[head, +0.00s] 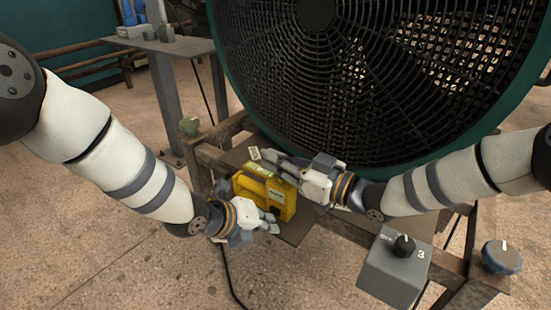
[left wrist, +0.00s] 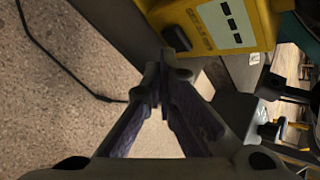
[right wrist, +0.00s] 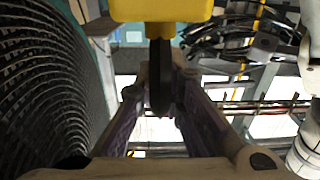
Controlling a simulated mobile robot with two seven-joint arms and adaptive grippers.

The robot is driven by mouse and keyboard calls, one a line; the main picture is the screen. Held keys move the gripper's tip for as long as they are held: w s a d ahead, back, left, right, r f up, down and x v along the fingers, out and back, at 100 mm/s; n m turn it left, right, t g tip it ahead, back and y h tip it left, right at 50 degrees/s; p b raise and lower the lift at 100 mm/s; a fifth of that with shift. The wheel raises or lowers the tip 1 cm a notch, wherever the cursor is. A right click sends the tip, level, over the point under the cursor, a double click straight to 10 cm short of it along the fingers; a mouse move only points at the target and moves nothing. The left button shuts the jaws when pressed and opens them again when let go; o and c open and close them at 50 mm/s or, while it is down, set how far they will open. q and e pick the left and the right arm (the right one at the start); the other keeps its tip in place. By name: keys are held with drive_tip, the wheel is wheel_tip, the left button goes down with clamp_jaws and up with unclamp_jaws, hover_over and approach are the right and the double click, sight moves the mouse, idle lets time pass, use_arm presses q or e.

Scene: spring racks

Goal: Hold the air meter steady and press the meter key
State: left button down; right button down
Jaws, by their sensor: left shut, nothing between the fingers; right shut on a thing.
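The yellow air meter (head: 287,204) stands on the shelf of a metal stand below the big fan. My right gripper (head: 268,155) is at its upper part; in the right wrist view the fingers (right wrist: 160,90) are shut on a dark upright bar (right wrist: 160,65) that meets the yellow body (right wrist: 160,10). My left gripper (head: 274,224) is shut and empty, low in front of the meter. In the left wrist view its closed fingertips (left wrist: 168,75) are just below a dark raised block (left wrist: 176,38), which looks like the key, beside a white label (left wrist: 226,22). I cannot tell whether they touch.
The large fan (head: 340,80) stands right behind the meter. A grey knob box (head: 385,282) and a round blue-grey knob (head: 501,257) are at the lower right. A dark cable (head: 228,275) runs down to the floor. A side table (head: 165,48) stands at the back left.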

use_arm(q)
drive_tip(key=shift+w, duration=0.1)
idle(0.4)
drive_tip(key=shift+w+d, duration=0.25)
drive_tip(key=shift+w, duration=0.05)
idle(0.4)
drive_tip(key=shift+s+a, duration=0.25)
drive_tip(key=shift+s, duration=0.15)
drive_tip(key=s+a, duration=0.3)
drive_tip(key=s, duration=0.2)
drive_tip(key=shift+a, duration=0.25)
idle(0.3)
